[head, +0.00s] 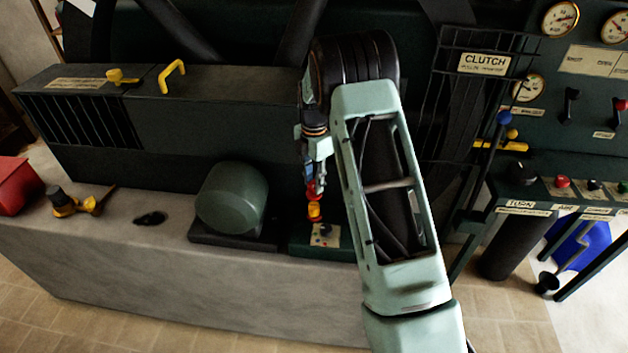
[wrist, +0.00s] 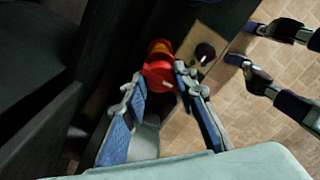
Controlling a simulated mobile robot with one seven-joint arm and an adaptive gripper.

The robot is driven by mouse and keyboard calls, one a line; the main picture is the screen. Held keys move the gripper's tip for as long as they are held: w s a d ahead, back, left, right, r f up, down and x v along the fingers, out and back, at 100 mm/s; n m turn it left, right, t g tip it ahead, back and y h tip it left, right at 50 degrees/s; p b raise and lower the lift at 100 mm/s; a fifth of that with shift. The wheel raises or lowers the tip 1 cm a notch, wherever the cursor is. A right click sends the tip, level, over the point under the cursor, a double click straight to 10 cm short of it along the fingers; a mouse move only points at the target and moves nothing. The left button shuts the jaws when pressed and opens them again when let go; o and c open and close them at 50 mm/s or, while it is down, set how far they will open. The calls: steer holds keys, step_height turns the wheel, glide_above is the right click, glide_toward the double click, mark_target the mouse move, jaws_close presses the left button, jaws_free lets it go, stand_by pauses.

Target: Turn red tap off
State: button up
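The red tap (head: 313,190) stands on the small dark green block beside the green motor-like housing. It has a yellow-orange part below the red one. In the wrist view the red tap (wrist: 159,72) lies between and just past the fingertips. My gripper (head: 318,165) points down over it from above; in the wrist view my gripper (wrist: 160,75) has its blue-padded fingers apart, one on each side of the red part. Whether either finger touches it I cannot tell. My arm and fingers hide part of the tap in the head view.
A beige label plate with a dark knob (head: 325,230) is just below the tap. The rounded green housing (head: 232,198) stands to its left. A dark casing (head: 170,110) rises behind. The clutch lever frame and control panel (head: 580,110) are right. The ledge front (head: 200,290) is bare.

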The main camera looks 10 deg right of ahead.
steer(key=c, duration=0.5)
steer(key=shift+m, duration=0.3)
steer(key=m+b, duration=0.2)
steer(key=m, duration=0.1)
steer(key=shift+b, duration=0.3)
steer(key=m+b, duration=0.1)
steer(key=m, duration=0.4)
steer(key=shift+b, duration=0.3)
steer(key=m+b, duration=0.1)
steer(key=m, duration=0.3)
steer(key=shift+m, duration=0.3)
steer(key=m, duration=0.4)
steer(key=shift+m+b, duration=0.3)
steer(key=shift+r, duration=0.1)
